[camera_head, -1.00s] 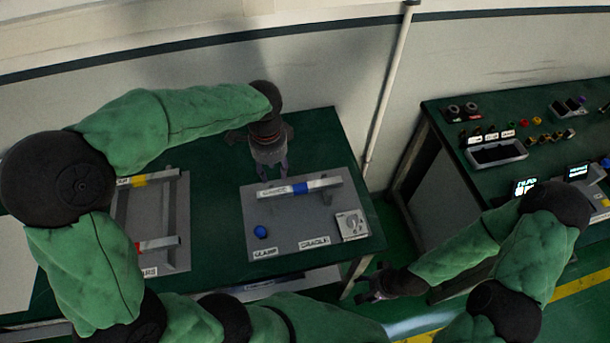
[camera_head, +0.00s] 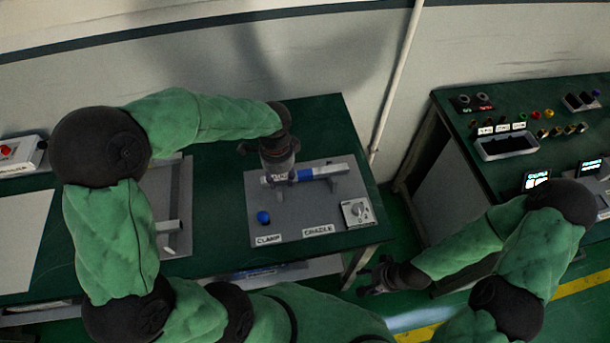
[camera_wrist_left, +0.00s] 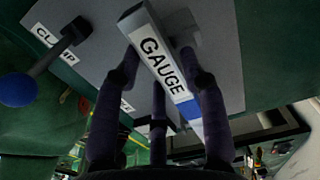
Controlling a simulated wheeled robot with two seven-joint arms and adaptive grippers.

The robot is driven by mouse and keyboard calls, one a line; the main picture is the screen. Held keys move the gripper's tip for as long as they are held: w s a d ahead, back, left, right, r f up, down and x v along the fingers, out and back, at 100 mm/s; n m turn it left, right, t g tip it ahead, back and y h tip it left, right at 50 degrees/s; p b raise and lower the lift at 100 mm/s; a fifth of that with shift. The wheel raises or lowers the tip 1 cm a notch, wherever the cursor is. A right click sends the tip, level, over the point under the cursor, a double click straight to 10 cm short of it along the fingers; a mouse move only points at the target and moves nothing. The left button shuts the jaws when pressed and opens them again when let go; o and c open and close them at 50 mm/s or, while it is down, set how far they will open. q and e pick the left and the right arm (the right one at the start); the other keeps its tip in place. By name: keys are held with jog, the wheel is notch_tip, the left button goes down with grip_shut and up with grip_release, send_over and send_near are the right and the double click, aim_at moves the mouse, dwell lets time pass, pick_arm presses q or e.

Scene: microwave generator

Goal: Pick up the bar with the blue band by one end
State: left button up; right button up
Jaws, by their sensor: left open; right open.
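The bar with the blue band (camera_head: 322,172) rests on its cradle on the grey plate (camera_head: 290,223). It carries a white label reading GAUGE. My left gripper (camera_head: 276,180) is at the bar's left end, pointing down. The fingers are open; I cannot tell whether either touches the bar. My right gripper (camera_head: 372,281) is open and empty, low beside the table's right end, away from the bar.
A blue ball-topped clamp lever (camera_head: 263,217) stands at the plate's left front; it also shows in the left wrist view (camera_wrist_left: 18,90). A dial box (camera_head: 357,211) sits at the plate's right front. Another grey fixture (camera_head: 178,236) lies left. A second bench (camera_head: 525,150) stands right.

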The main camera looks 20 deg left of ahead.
pick_arm(q)
jog(key=shift+c, duration=0.3)
grip_shut()
jog(key=shift+r, duration=0.1)
jog(key=shift+r, duration=0.1)
